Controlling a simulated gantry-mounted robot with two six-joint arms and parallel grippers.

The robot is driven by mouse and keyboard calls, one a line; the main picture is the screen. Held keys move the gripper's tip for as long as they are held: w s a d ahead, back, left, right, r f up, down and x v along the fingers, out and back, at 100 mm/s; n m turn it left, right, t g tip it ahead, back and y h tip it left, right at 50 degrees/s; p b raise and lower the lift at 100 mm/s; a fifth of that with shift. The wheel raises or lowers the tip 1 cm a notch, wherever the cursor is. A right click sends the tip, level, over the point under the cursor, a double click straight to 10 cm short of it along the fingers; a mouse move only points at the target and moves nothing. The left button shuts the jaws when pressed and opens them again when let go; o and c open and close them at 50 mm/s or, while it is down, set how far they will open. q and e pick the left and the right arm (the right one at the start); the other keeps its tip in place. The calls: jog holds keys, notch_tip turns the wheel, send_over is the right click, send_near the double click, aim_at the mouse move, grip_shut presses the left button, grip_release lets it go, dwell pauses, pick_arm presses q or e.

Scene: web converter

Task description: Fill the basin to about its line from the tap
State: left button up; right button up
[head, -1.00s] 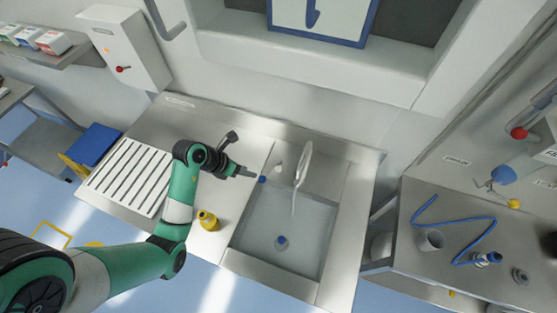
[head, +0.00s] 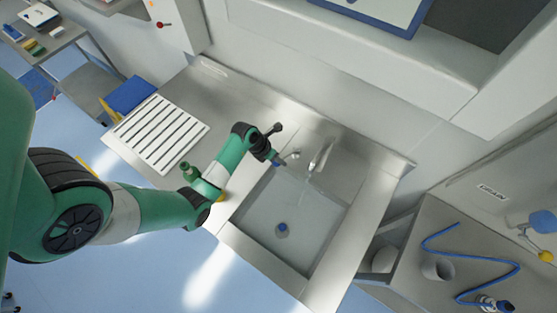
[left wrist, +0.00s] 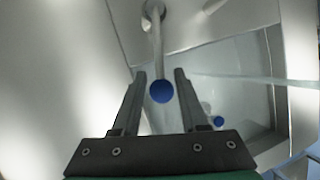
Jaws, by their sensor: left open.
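The steel basin (head: 335,228) holds clear water, and a blue plug (head: 281,230) lies at its bottom. The fill line cannot be made out. The tap spout (head: 320,157) stands at the basin's back edge with a thin stream falling from it; the stream (left wrist: 255,78) also crosses the left wrist view. A grey tap lever with a round blue end (left wrist: 161,91) reaches between my left gripper's fingers. My left gripper (head: 281,163) is open at the basin's back left corner; its fingers (left wrist: 160,85) stand apart on either side of the blue end. My right gripper is out of view.
A slatted drainboard (head: 158,133) lies left of the basin. A yellow object (head: 222,197) is partly hidden behind my left arm. A side bench at right holds a grey cup (head: 437,268) and a blue hose (head: 440,236). A wall panel rises behind the sink.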

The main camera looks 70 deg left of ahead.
pick_arm(q)
jog(key=shift+w+f, duration=0.1)
jog(key=shift+f, duration=0.1)
grip_shut()
jog(key=shift+w+r, duration=0.1)
jog(key=shift+w, duration=0.05)
